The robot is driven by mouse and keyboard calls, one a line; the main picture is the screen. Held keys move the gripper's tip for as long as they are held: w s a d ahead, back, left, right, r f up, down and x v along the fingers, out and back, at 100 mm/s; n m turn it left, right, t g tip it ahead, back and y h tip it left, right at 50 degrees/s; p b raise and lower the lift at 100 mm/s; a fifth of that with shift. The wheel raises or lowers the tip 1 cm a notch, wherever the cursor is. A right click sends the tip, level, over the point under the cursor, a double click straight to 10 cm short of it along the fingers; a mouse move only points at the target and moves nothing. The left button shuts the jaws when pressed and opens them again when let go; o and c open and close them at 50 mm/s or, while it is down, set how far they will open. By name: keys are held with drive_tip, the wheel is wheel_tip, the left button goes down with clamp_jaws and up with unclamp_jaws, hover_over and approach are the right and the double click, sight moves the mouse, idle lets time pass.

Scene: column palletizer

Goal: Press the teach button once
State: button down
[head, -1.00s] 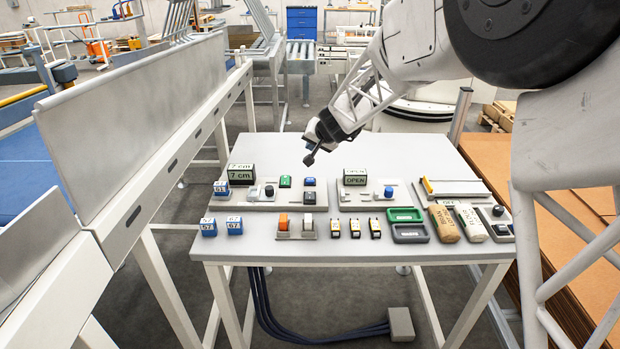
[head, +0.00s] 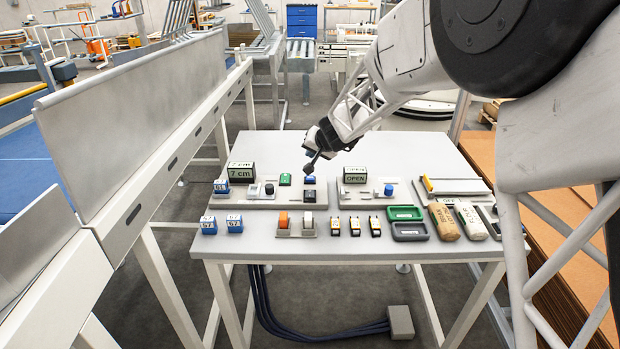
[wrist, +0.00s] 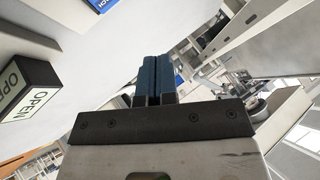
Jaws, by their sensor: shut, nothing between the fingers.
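A control panel (head: 262,203) lies at the back left of the grey table. It carries a green button (head: 285,179), a blue button (head: 309,180) and a black button (head: 309,196). In the wrist view a blue face (wrist: 100,4), cut off at the top edge, has white letters that seem to end in "CH"; I take it for the teach button. My gripper (head: 309,167) is shut and empty. It also shows in the wrist view (wrist: 157,78). In the head view its tip appears just above the blue button; I cannot tell whether they touch.
The "7 cm" display (head: 241,172) stands at the panel's left. The "OPEN" display (head: 355,174) stands to the right of my gripper on a second panel (head: 372,204). Blue cubes, trays and bags line the table's front. The table's back is clear.

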sight(312, 177)
drive_tip(key=shift+f, duration=2.75)
drive_tip(key=shift+f, duration=1)
idle(1.1)
drive_tip(key=shift+r, duration=0.95)
drive_tip(key=shift+r, duration=0.2)
drive_tip(key=shift+r, duration=2.3)
